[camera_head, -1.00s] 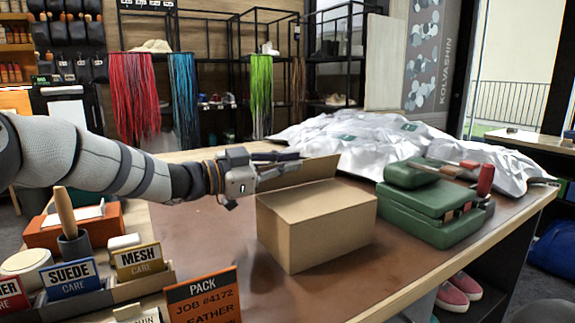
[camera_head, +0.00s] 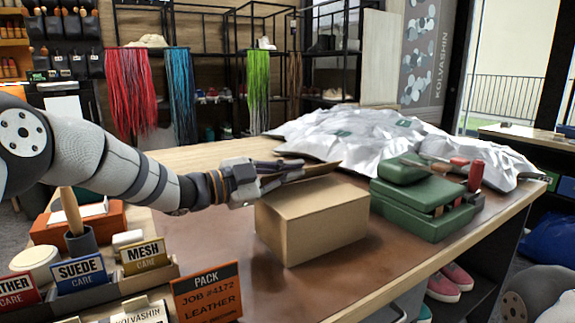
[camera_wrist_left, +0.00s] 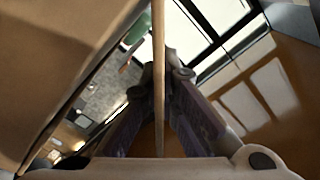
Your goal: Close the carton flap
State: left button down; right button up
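The brown carton (camera_head: 312,225) stands on the table in the middle of the head view. Its flap (camera_head: 322,168) rises along the far edge of the top and shows as a narrow tilted strip. My left gripper (camera_head: 288,171) is at the flap's left end, above the carton's far left corner. In the left wrist view the flap (camera_wrist_left: 158,70) runs edge-on between the two fingers (camera_wrist_left: 160,95). The fingers look partly open, with a narrow gap beside the flap. Contact with the flap is hard to tell. My right gripper is out of view.
A green case (camera_head: 425,210) with tools on top stands close right of the carton. Silvery wrapping (camera_head: 350,135) lies behind. Care cards (camera_head: 80,275) and an orange job card (camera_head: 207,292) are at the front left. Brown tabletop in front of the carton is bare.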

pick_arm(q)
jog(key=shift+s+d+f+m, duration=0.2)
jog(key=shift+s+f+m, duration=0.15)
jog(key=shift+m, duration=0.65)
jog(key=shift+f, duration=0.15)
